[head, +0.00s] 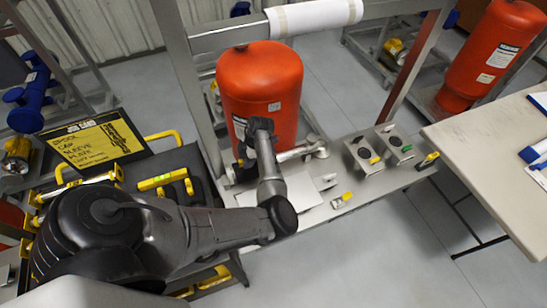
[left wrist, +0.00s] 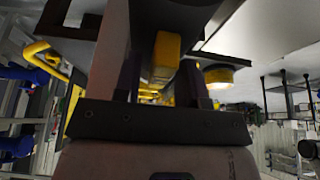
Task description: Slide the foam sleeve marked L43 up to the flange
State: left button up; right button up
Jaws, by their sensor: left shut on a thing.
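A white sleeve-like roll (head: 315,17) is around the horizontal grey bar at the top of the head view. I cannot read an L43 mark on it or make out a flange beside it. My left gripper (left wrist: 158,78) has a yellow block-like piece (left wrist: 166,52) between its dark fingers in the left wrist view and is shut on it. In the head view my left wrist (head: 258,130) is in front of the red tank, and the fingertips are mostly hidden. My right gripper is not in view.
The red tank (head: 260,80) stands behind my left arm. A grey bench plate (head: 325,190) carries small fittings and boxes (head: 385,145). A job card (head: 93,143) stands at left, near yellow tools (head: 163,180). A beige table (head: 490,135) is at right. Open floor lies at lower right.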

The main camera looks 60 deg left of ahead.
pick_arm(q)
jog(key=shift+s, duration=0.4)
jog(key=shift+s+p, duration=0.2)
jog(key=shift+p, duration=0.15)
jog(key=o, duration=0.3)
jog(key=shift+a+r+p, duration=0.1)
jog(key=shift+r+p, duration=0.9)
jog(key=shift+r, duration=0.1)
jog(key=shift+r+p, duration=2.1)
jog(key=shift+r, duration=0.35)
